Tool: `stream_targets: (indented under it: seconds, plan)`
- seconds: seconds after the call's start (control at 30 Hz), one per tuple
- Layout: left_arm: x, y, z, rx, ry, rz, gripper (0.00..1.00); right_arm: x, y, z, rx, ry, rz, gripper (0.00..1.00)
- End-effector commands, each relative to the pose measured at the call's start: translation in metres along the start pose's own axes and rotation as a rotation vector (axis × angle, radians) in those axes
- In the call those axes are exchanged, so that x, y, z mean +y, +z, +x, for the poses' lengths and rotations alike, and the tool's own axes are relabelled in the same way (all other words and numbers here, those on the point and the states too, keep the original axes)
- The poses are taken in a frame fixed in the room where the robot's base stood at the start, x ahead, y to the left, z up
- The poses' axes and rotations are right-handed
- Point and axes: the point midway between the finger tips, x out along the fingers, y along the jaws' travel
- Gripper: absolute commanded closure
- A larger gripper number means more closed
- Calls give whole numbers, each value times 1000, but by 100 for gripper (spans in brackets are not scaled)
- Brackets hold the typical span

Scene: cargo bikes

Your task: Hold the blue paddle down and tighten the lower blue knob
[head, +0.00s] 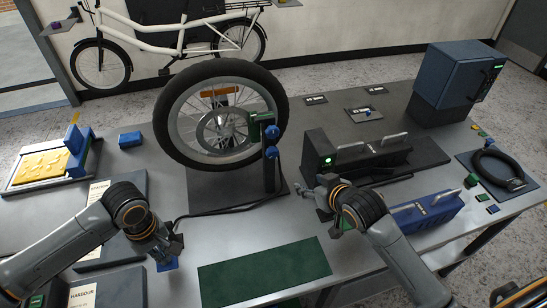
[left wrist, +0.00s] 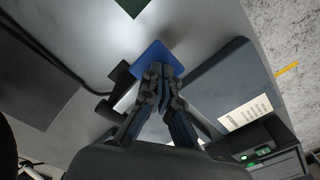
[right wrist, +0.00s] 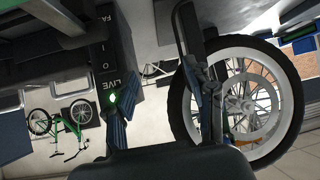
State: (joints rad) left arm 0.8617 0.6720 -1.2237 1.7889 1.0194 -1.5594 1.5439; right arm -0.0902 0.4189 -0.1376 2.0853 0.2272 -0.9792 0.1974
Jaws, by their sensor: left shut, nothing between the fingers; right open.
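The blue paddle (head: 170,264) is at the front of the bench, partly hidden by my left gripper (head: 172,246). In the left wrist view the shut, empty fingers (left wrist: 158,72) are over the blue paddle (left wrist: 153,55); whether they press it is unclear. The lower blue knob (head: 272,152) sits on the dark post beside the wheel, below the upper blue knob (head: 271,131). My right gripper (head: 322,190) is open and empty, right of the post and apart from the knob. In the right wrist view its fingers (right wrist: 160,100) are spread, with no blue knob clearly visible.
The wheel (head: 222,112) stands upright behind the post. A black unit with a green light (head: 318,150) is close to my right gripper. A black cable (head: 225,208) crosses the bench. A green mat (head: 265,270) is in front.

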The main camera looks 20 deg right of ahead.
Motion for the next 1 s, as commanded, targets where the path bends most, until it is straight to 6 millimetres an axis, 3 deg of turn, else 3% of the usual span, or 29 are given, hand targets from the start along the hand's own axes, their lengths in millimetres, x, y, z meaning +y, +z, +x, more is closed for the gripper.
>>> stream_targets:
  seconds: [0.07,0.33,0.7,0.83,1.0]
  plan:
    - [-1,-1,1,2,-4,-3,100,5,8,2,18,74,-226,46]
    - [-1,-1,1,1,-3,-2,100,0,2,-7,66,328,-1065,46]
    - [-1,0,1,0,-3,-2,100,-55,-16,-40,21,696,-2172,46]
    - [-1,0,1,0,-3,-1,100,-74,-20,-49,-9,801,-2422,46]
    - [-1,0,1,0,-3,-1,100,-87,-23,-55,-36,876,-2582,46]
